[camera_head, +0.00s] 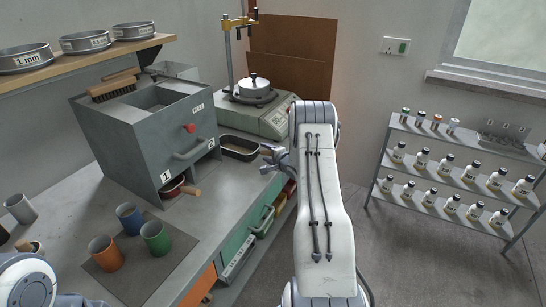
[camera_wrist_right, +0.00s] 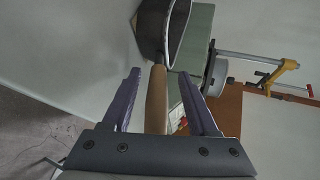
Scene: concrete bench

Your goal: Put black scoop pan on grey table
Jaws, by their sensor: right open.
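The black scoop pan (camera_head: 240,148) rests near the right edge of the grey table (camera_head: 205,205), beside the grey machine. Its wooden handle points right, towards my right gripper (camera_head: 270,157). In the right wrist view, the pan (camera_wrist_right: 178,38) is ahead, and its handle runs back between the two open fingers of my right gripper (camera_wrist_right: 165,100). The fingers stand on either side of the handle with visible gaps. Part of my left arm shows at the bottom left of the head view; its gripper is out of sight.
A green scale (camera_head: 262,117) with a lidded pot stands behind the pan. Coloured cups stand on a dark mat (camera_head: 140,268) nearer me. A bottle shelf (camera_head: 455,165) stands right.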

